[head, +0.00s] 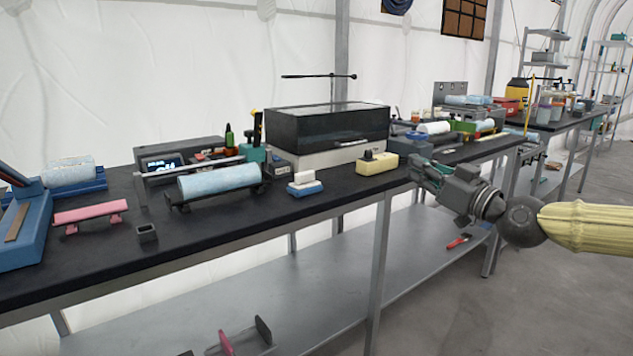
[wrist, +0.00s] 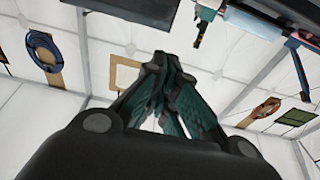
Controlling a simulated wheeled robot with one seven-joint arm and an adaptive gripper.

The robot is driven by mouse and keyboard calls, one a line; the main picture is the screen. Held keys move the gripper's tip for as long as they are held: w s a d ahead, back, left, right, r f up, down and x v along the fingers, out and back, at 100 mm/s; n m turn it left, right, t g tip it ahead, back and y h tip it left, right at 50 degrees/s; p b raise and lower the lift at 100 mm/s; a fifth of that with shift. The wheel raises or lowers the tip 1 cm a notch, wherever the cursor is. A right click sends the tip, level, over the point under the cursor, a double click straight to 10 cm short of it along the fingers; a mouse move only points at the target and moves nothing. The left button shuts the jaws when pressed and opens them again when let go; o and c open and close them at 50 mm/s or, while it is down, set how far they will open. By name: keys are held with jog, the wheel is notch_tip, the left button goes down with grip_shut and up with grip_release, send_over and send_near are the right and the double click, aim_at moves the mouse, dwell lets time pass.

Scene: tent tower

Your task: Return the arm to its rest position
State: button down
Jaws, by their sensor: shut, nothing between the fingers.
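My gripper (head: 420,168) is at the right of the head view, in front of the workbench's front edge and pointing left. My arm reaches in from the right edge with a pale yellow sleeve. In the wrist view the fingers of my gripper (wrist: 162,62) meet at the tips, shut with nothing between them. The wrist view looks toward the white tent wall and roof, with a dark bench edge across the top. The cream block (head: 377,163) on the bench is a little left of my gripper and looks apart from it.
The black-topped workbench (head: 250,225) carries light blue core cylinders (head: 218,181), a dark glass-topped box (head: 325,128), a pink stand (head: 90,212) and a small blue-and-white block (head: 304,184). A grey lower shelf (head: 330,275) holds a red-handled tool (head: 458,241). Grey floor is clear at the right.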

jog(key=s+a+f+m+g+h, duration=0.1)
jog(key=s+a+f+m+g, duration=0.3)
jog(key=f, duration=1.1)
jog(key=w+a+f+n+g+h, duration=0.15)
jog(key=a+f, duration=0.45)
jog(key=f, duration=0.9)
jog(key=s+f+m+g+h, duration=0.2)
jog(key=s+f, duration=0.6)
jog(key=f, duration=0.4)
jog(key=s+f+m+g+h, duration=0.1)
jog(key=s+f+g, duration=0.2)
jog(key=s+f, duration=0.7)
jog(key=s+d+f+m+g+h, duration=0.1)
jog(key=s+d+f+g+h, duration=0.1)
jog(key=s+d+f, duration=0.35)
jog(key=s+d+f+g+h, duration=0.2)
jog(key=s+f, duration=0.4)
jog(key=s, duration=0.4)
jog(key=s+d+f+m+g+h, duration=0.1)
jog(key=s+d+f+h, duration=0.1)
jog(key=s+d+f, duration=0.35)
notch_tip(320, 180, up, 26)
jog(key=s+a+p, duration=0.1)
jog(key=s+p, duration=0.1)
jog(key=p, duration=2.4)
jog(key=shift+s+a+f, duration=0.2)
jog(key=shift+s+a, duration=0.05)
jog(key=shift+a, duration=0.15)
